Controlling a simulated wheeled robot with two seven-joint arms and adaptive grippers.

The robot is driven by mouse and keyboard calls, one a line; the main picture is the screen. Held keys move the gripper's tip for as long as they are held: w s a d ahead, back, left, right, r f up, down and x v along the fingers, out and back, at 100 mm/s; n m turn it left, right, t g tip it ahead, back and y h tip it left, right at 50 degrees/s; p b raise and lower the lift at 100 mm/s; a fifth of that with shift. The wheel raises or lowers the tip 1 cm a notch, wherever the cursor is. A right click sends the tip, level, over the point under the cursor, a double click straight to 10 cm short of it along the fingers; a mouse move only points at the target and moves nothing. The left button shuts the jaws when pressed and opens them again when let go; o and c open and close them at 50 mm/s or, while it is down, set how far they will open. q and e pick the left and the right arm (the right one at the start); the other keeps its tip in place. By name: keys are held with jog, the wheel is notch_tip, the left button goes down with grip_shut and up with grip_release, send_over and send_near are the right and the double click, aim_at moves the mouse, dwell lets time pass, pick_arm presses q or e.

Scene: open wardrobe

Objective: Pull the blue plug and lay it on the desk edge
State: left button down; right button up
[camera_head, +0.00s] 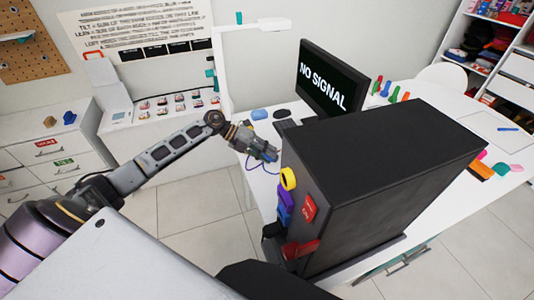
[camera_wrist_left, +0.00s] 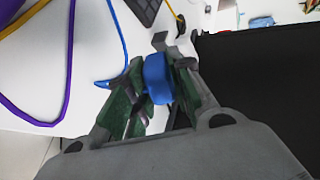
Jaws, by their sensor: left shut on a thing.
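My left gripper (camera_head: 262,150) is above the white desk (camera_head: 262,185), at the left side of the black computer tower (camera_head: 370,150). In the left wrist view its fingers (camera_wrist_left: 160,88) are shut on the blue plug (camera_wrist_left: 158,76). The plug appears apart from the tower's dark side (camera_wrist_left: 260,90). A blue cable (camera_wrist_left: 123,40) curves over the desk near the plug. The desk's left edge lies close beneath the gripper in the head view. My right gripper is not in view.
Yellow (camera_head: 288,178), purple (camera_head: 285,205) and red (camera_head: 309,207) pieces are on the tower's near left face. Purple (camera_wrist_left: 67,70) and yellow (camera_wrist_left: 22,18) cables loop over the desk. A monitor (camera_head: 330,82) stands behind. Tiled floor is open to the left.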

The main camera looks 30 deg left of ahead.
pick_arm(q)
jog(key=shift+f, duration=0.2)
jog(key=shift+f+b, duration=1.3)
jog(key=shift+f, duration=0.35)
jog(key=shift+f+b, duration=1)
jog(key=shift+f, duration=0.4)
jog(key=c, duration=1.2)
grip_release()
jog(key=shift+o, duration=0.2)
jog(key=shift+o, duration=1.4)
